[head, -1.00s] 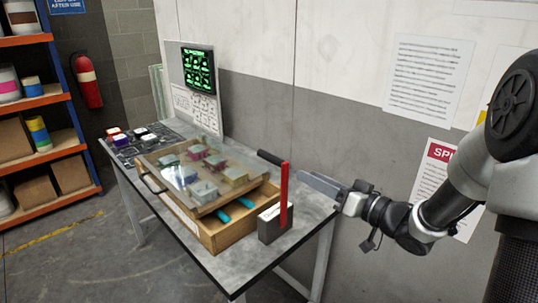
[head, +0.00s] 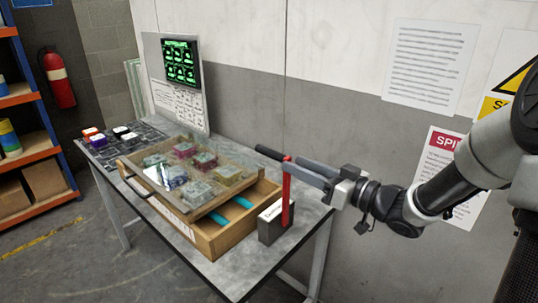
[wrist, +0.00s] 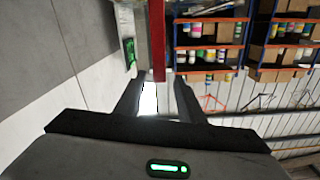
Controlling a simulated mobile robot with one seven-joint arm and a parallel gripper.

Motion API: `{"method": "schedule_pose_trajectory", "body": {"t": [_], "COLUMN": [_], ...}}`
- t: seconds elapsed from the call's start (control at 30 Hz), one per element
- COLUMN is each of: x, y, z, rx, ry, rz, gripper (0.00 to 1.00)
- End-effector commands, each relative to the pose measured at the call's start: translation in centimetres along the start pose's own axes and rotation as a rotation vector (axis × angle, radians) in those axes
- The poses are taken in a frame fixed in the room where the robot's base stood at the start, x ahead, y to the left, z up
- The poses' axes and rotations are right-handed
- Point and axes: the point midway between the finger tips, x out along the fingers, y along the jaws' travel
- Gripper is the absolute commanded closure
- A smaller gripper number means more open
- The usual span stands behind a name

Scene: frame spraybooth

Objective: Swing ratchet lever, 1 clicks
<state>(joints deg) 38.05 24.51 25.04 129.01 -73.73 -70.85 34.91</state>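The ratchet lever (head: 287,195) is an upright red bar rising from a dark block (head: 268,228) with a white label, at the table's right end. A black grip (head: 269,154) juts left from its top. My gripper (head: 302,165) reaches in from the right, its fingertips at the upper part of the lever. In the wrist view the red bar (wrist: 158,40) lies between the tips of my gripper (wrist: 159,80), with a gap on each side. The fingers are open and not clamped on it. The depth of the bar between the fingers is hard to tell.
A wooden box (head: 208,240) with a clear lid over several coloured blocks stands left of the lever. A screen (head: 180,62) stands at the table's back. The wall is close behind. The floor left of the table is clear.

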Motion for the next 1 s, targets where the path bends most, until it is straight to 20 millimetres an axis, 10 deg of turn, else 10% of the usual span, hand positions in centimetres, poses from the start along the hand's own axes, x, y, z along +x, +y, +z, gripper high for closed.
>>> {"method": "schedule_pose_trajectory", "body": {"t": [0.5, 0.9, 1.0], "x": [9.2, 9.9, 9.9], "y": [-0.1, 0.0, 0.0], "z": [0.0, 0.0, 0.0], "rx": [0.000, 0.001, 0.001], "ry": [0.001, 0.001, 0.001], "rz": [-0.002, 0.001, 0.001], "gripper": [0.64, 0.64, 0.81]}}
